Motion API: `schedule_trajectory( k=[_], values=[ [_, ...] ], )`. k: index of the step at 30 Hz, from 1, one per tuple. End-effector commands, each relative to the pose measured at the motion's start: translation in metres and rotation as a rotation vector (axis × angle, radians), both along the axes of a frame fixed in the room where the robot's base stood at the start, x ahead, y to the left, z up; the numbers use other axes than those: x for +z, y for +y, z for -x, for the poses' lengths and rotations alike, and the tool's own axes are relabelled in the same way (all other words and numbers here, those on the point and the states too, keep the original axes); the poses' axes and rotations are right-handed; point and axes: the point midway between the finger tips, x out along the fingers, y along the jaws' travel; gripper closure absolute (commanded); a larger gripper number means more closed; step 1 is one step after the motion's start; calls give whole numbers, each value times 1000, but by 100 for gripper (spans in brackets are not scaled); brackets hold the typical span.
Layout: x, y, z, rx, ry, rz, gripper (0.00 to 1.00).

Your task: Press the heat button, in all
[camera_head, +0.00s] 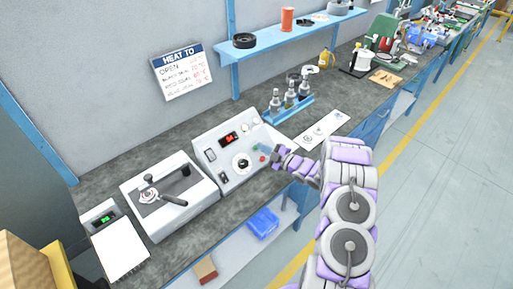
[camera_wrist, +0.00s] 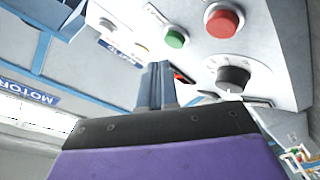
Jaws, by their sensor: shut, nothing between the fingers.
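The control box (camera_head: 228,150) stands on the bench with a red lit display (camera_head: 228,139) and a dial (camera_head: 242,161). In the wrist view its panel shows a green button (camera_wrist: 176,37), a red button (camera_wrist: 223,20) and a black knob (camera_wrist: 233,77). I cannot read which button is marked heat. My gripper (camera_head: 276,152) is just right of the box's front in the head view. In the wrist view its fingers (camera_wrist: 156,68) are shut and empty, with tips below the green button. I cannot tell whether they touch the panel.
A white machine with a black handle (camera_head: 166,198) stands left of the box, and a scale (camera_head: 118,248) beyond it. A "HEAT TO" sign (camera_head: 183,72) hangs on the wall.

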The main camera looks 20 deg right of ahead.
Motion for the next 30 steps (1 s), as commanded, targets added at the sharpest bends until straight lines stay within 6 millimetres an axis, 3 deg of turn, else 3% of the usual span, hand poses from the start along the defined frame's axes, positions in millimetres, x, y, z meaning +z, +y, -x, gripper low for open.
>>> schedule_trajectory(
  k=[15,30],
  values=[
    [31,-11,28,-1,-1,1,100],
    [31,-11,29,-1,-1,0,100]
  ],
)
